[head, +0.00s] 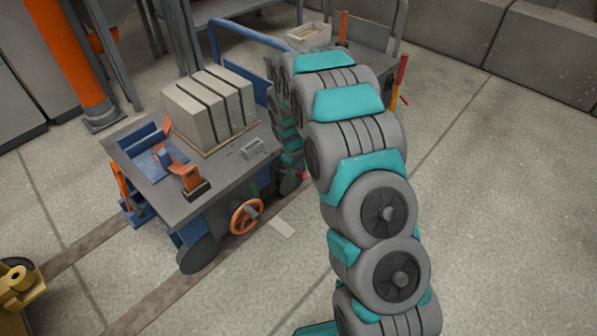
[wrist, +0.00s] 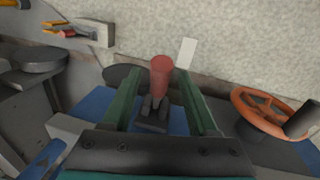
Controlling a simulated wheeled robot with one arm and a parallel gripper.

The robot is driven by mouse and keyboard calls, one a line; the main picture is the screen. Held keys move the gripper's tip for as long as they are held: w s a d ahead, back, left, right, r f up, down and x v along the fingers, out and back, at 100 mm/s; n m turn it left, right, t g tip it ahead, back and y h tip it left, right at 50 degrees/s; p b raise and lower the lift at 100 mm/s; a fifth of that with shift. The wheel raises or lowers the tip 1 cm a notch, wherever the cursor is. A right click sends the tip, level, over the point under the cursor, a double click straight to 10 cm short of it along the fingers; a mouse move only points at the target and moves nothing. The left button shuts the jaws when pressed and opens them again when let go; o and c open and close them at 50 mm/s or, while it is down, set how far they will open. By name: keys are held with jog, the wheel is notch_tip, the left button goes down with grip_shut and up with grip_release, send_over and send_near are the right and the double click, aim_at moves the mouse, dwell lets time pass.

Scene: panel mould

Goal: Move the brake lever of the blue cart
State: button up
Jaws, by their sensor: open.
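The blue cart (head: 222,172) stands left of my arm in the head view, with a grey top and an orange handwheel (head: 246,216) on its near side. In the wrist view the brake lever (wrist: 161,78) has a red grip and a dark forked base on the blue cart body (wrist: 98,103). My gripper (wrist: 157,73) is open, with one green finger on each side of the lever. I see a gap on both sides and cannot tell how deep the lever sits between the fingers. In the head view my arm mostly hides the gripper and lever.
Pale blocks (head: 208,104) and an orange clamp-like part (head: 190,178) sit on the cart top. The handwheel (wrist: 268,112) lies right of my gripper in the wrist view. An orange post (head: 72,58) stands behind left. The floor to the right (head: 510,200) is clear.

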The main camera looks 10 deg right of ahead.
grip_shut()
dwell(0.3)
dwell(1.1)
